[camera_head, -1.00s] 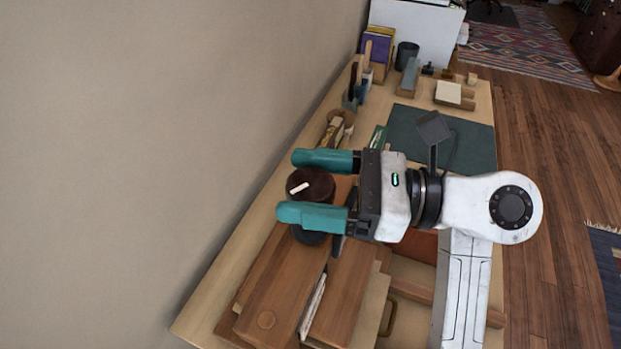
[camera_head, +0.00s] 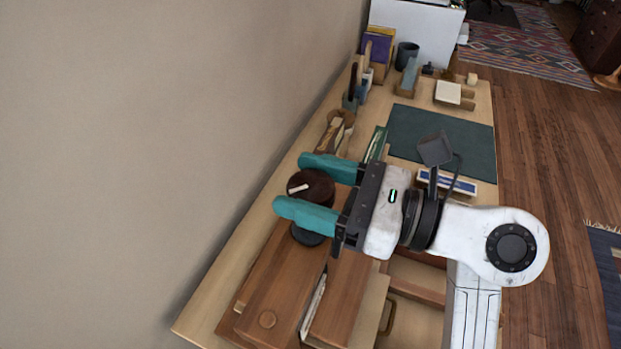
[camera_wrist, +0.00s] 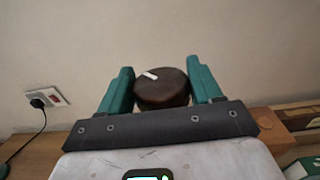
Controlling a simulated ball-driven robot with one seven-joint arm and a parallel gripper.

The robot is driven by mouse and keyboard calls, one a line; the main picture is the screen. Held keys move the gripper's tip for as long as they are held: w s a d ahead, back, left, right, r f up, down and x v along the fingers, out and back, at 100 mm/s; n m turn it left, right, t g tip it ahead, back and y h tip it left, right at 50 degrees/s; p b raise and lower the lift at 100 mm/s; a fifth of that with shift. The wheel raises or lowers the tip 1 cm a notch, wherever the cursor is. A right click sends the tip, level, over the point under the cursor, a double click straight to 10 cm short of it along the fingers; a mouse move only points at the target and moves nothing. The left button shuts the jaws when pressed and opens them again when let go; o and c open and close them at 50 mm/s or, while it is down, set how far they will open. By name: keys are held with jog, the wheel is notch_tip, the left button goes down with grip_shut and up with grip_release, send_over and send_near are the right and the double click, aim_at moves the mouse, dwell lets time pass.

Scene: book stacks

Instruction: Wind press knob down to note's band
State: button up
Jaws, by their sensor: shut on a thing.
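The press knob (camera_head: 311,188) is a dark brown round knob with a white mark on its top. It stands above the wooden press (camera_head: 285,280) and a dark round part (camera_head: 307,234). My gripper (camera_head: 312,190) is shut on the knob, one teal finger on each side. In the wrist view the knob (camera_wrist: 161,88) sits between the teal fingers of my gripper (camera_wrist: 162,90), its white mark near the top left. I cannot make out the note or its band.
A dark green mat (camera_head: 440,140) lies behind my arm. A blue and white case (camera_head: 447,182) lies at its near edge. Upright books (camera_head: 377,48) and a dark cup (camera_head: 406,55) stand at the far end. The wall is close on the left.

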jog(key=m+t+h+p, duration=0.1)
jog(key=t, duration=0.1)
jog(key=m+t+h+p, duration=0.1)
jog(key=t, duration=0.1)
jog(key=shift+s+r+m, duration=0.1)
jog(key=shift+r+m, duration=0.25)
jog(key=shift+m, duration=0.05)
jog(key=m+t+h+p, duration=0.2)
jog(key=p, duration=0.2)
jog(key=shift+r+t, duration=0.1)
jog(key=shift+t, duration=0.3)
jog(key=m+t+h+p, duration=0.3)
jog(key=h+p, duration=0.1)
jog(key=p, duration=0.3)
jog(key=shift+r+p, duration=0.1)
jog(key=shift+p, duration=0.25)
jog(key=shift+m+h+p, duration=0.4)
jog(key=shift+m+p, duration=0.1)
jog(key=shift+p, duration=0.35)
jog(key=shift+m+t+h+p, duration=0.4)
jog(key=shift+t+h+p, duration=0.15)
jog(key=shift+p, duration=0.3)
jog(key=shift+f, duration=0.2)
jog(key=o, duration=1)
jog(key=shift+f, duration=0.2)
jog(key=shift+c, duration=0.2)
